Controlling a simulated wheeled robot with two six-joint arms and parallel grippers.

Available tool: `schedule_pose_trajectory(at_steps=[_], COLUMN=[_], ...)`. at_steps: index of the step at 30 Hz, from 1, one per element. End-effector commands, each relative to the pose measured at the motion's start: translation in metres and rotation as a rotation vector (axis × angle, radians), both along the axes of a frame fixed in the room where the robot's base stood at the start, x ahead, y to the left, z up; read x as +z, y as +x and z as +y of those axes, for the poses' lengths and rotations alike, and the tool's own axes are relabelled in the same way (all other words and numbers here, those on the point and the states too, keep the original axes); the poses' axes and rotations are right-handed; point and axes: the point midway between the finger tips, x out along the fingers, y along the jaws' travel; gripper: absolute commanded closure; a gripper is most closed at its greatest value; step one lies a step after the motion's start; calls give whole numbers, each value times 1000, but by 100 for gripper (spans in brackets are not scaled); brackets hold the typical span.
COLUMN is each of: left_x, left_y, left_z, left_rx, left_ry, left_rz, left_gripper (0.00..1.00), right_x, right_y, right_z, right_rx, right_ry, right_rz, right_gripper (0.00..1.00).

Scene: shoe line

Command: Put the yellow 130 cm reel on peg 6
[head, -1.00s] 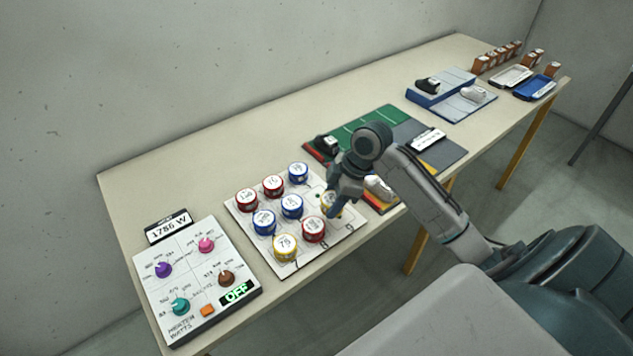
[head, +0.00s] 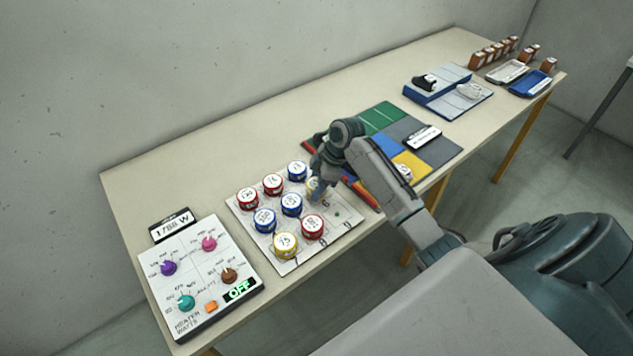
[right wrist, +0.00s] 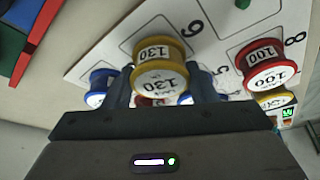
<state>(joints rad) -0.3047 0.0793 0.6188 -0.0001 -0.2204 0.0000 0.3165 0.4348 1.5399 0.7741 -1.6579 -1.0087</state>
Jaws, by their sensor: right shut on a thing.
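The yellow reel labelled 130 (right wrist: 160,68) is between the two fingers of my right gripper (right wrist: 162,84), which is shut on it. In the head view the reel (head: 314,184) shows in part beside my right gripper (head: 318,188), over the far right side of the white peg board (head: 345,232). In the right wrist view the reel is over an outlined cell, beside a printed number that reads as 6 upside down. Peg 6 is hidden, and I cannot tell whether the reel touches the board. My left gripper is not in view.
Red reels (head: 313,226), blue reels (head: 291,205) and another yellow reel (head: 285,245) stand close by on the board. A small green peg (head: 337,213) stands bare near the right edge. A heater panel (head: 195,330) is left, a coloured mat (head: 385,118) right.

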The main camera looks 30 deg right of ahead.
Motion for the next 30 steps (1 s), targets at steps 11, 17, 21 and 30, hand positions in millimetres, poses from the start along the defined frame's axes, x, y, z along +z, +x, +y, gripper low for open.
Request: schedule_pose_trajectory(at_steps=[11, 17, 21, 30], left_x=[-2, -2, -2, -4], left_y=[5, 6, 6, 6], left_z=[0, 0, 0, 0], left_rx=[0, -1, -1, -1], left_ry=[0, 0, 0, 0], left_rz=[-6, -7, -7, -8], left_gripper=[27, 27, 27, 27], right_x=[-10, -10, -10, 7], right_y=[0, 0, 0, -1], right_z=[0, 0, 0, -4], right_rx=[0, 0, 0, -2], right_ry=[0, 0, 0, -4], right_rz=[1, 0, 0, -2], right_gripper=[71, 27, 27, 27])
